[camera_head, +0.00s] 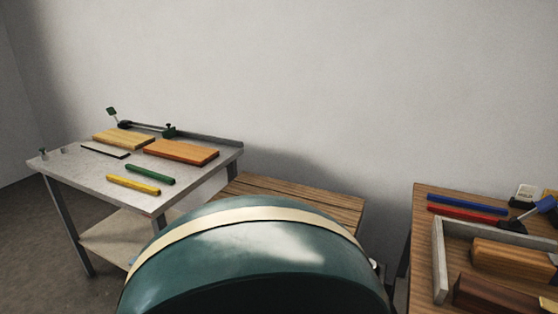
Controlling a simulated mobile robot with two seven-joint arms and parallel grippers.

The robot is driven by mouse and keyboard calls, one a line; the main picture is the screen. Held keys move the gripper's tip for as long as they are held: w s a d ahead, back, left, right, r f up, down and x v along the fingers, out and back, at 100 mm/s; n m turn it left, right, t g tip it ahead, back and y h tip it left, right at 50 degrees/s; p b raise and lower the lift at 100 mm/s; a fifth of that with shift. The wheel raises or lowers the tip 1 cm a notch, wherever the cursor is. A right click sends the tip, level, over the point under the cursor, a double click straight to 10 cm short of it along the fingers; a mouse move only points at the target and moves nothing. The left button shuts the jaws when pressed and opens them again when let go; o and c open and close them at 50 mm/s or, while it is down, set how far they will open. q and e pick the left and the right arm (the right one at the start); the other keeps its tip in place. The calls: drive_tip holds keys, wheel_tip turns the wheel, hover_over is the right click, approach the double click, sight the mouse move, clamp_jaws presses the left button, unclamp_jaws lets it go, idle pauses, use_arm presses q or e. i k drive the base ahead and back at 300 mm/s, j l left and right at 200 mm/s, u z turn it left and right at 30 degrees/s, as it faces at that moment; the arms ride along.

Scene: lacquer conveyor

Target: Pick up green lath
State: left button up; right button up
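The green lath (150,174) is a short dark green bar lying flat on the grey table (85,173) at the left. It lies just behind a yellow lath (134,184), roughly parallel to it and apart from it. Neither of my grippers shows in the head view, so I cannot see their state. Nothing covers the green lath.
Two wooden boards, one pale (123,139) and one orange-brown (181,151), lie behind the laths. A large dark green rounded body (250,262) with a cream band fills the front middle. A wooden table (424,228) at right holds blue and red laths and a grey tray.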

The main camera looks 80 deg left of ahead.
sight(163, 178)
drive_tip(key=u, duration=1.75)
drive_tip(key=j+u, duration=0.1)
drive_tip(key=u, duration=0.65)
drive_tip(key=i+j+u, duration=0.1)
drive_tip(key=u, duration=0.7)
drive_tip(key=i+j, duration=1.35)
drive_tip(key=i, duration=0.2)
drive_tip(key=l+z, duration=0.05)
